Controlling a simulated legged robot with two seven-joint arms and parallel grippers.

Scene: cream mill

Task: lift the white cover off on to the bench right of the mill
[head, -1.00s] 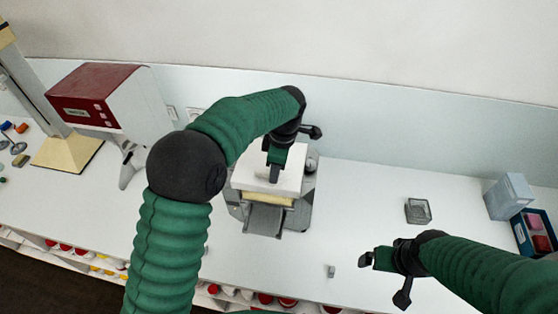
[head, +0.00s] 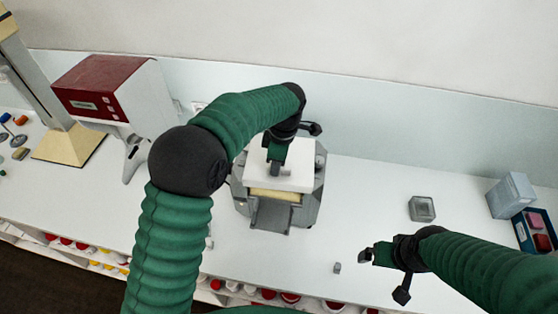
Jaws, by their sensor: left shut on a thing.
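The white cover (head: 300,178) is a pale slab on top of the grey mill (head: 271,214), in the middle of the bench. My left gripper (head: 275,168) points down at the cover's middle and is shut on it; its fingertips partly hide the hold. A cream strip shows under the cover's front edge, above a grey front plate. I cannot tell whether the cover is clear of the mill. My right gripper (head: 365,256) hangs over the bench at the front right, apart from the mill; its jaws are too small to read.
Right of the mill the bench (head: 370,200) is largely clear. A small grey block (head: 337,268) lies near the front edge. A red-and-white machine (head: 115,90) stands left.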

